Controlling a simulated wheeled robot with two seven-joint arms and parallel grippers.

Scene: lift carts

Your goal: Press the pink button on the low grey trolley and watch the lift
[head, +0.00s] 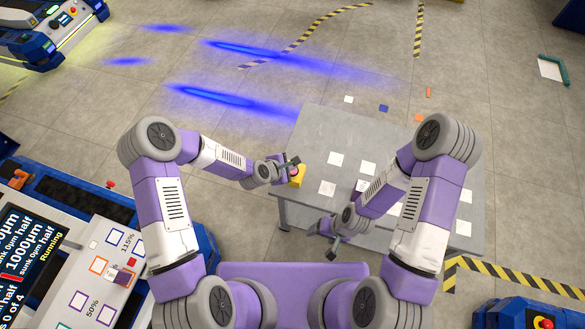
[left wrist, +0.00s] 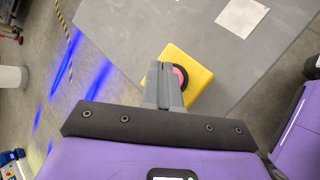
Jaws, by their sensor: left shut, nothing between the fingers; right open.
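The low grey trolley (head: 335,125) stands in front of me, and its grey top (left wrist: 120,25) fills much of the left wrist view. A yellow box (head: 298,180) with a pink button sits at its left edge. In the left wrist view the pink button (left wrist: 180,76) shows on the yellow box (left wrist: 204,76), partly hidden by my fingers. My left gripper (head: 289,164) is shut and empty, its tips at the button; I cannot tell whether they touch it. My right gripper (head: 332,232) is open and empty, low over the trolley's near side.
White squares (head: 327,187) lie on the trolley top. At the lower left, a cart's screen (head: 25,250) reads "Running" beside a panel with a small red-topped piece. Another blue-and-white cart (head: 50,30) stands at the upper left. Striped tape (head: 515,278) marks the floor at right.

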